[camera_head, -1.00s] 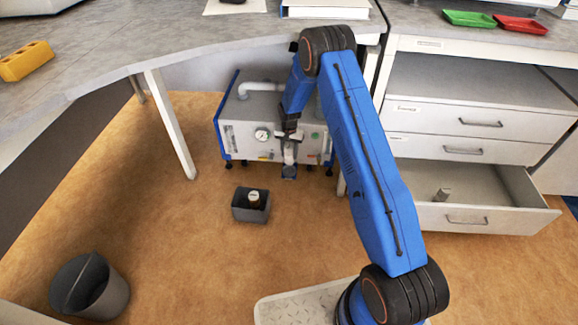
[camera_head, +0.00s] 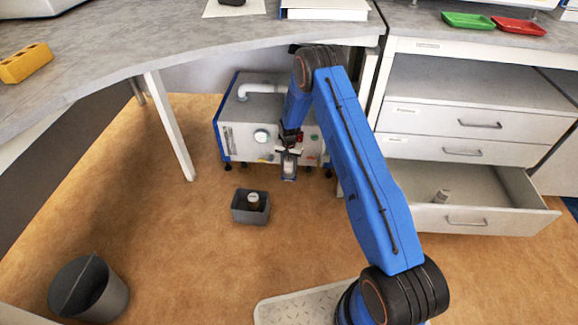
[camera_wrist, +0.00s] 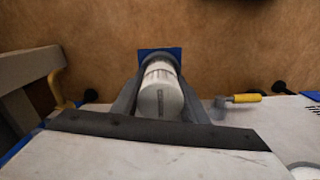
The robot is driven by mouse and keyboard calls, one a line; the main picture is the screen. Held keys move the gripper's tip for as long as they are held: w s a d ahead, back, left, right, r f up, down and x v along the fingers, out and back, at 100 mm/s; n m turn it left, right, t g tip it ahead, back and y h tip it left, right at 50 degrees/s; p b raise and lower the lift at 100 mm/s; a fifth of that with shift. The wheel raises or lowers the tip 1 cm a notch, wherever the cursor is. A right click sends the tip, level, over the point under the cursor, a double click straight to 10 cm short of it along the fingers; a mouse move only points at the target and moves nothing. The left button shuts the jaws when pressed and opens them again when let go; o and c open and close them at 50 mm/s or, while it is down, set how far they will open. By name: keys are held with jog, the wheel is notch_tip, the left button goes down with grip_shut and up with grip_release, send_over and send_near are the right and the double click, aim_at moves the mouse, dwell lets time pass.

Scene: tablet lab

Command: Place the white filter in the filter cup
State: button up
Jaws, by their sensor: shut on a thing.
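My gripper (camera_head: 290,152) is at the front of the grey-and-blue machine, low above the floor. In the wrist view its two fingers (camera_wrist: 158,98) are shut on a white cylinder, the white filter (camera_wrist: 160,97), one on each side. The filter also shows below the gripper in the head view (camera_head: 289,168). A blue square part (camera_wrist: 174,52) shows just beyond the filter, with a small dark blue part under it in the head view (camera_head: 288,178). This looks like the filter cup's place, but the filter hides the cup's opening. I cannot tell whether the filter is inside.
The machine (camera_head: 240,125) has a gauge and hose under the desk. A grey box (camera_head: 237,214) holding a white-topped piece stands on the floor to the left. An open drawer (camera_head: 510,188) with a small cylinder (camera_head: 441,196) is at right. A yellow-handled valve (camera_wrist: 246,98) sits beside the gripper.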

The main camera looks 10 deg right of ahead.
aim_at(289, 159)
jog(key=o, duration=1.1)
notch_tip(289, 159, up, 8)
jog(key=shift+f, duration=0.15)
